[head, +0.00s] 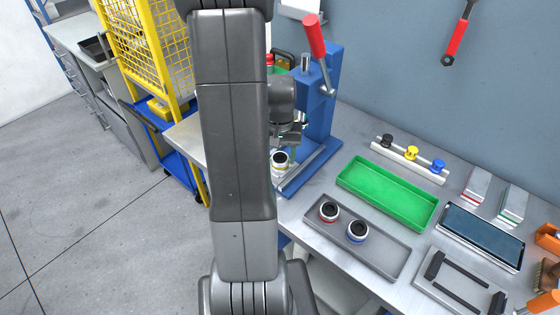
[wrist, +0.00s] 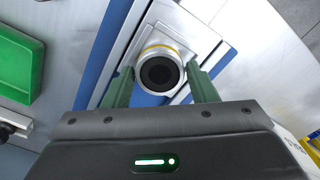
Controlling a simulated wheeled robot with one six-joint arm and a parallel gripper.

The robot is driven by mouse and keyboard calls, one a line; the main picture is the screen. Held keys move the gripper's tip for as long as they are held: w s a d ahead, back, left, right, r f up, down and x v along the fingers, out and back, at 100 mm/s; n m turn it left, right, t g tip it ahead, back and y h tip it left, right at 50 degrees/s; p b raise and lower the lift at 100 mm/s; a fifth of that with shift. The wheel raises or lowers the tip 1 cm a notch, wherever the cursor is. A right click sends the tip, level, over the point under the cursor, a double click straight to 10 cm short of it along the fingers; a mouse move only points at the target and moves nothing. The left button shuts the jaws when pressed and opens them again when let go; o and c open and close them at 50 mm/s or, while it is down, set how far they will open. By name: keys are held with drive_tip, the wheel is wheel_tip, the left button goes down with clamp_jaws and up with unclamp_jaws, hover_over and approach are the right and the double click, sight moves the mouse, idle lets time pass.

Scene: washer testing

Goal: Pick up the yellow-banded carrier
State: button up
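The yellow-banded carrier (head: 280,161) is a small round silver piece with a dark centre and a yellow ring. It stands on the base of the blue press (head: 322,110), and it also shows in the wrist view (wrist: 160,72), where it sits on a square silver plate. My gripper (head: 290,140) is just above it, partly hidden behind my arm in the head view. In the wrist view my gripper's two green fingers (wrist: 160,78) are spread, one on each side of the carrier. I cannot tell whether either finger touches it.
The press has a red-handled lever (head: 315,38). A grey tray (head: 375,262) holds a red-banded carrier (head: 328,211) and a blue-banded carrier (head: 357,231). A green tray (head: 388,192) lies behind it. A tablet (head: 481,236) lies to the right. A yellow mesh cage (head: 150,50) stands at left.

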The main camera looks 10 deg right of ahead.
drive_tip(key=c, duration=0.6)
drive_tip(key=shift+c, duration=0.2)
drive_tip(key=shift+r, duration=0.15)
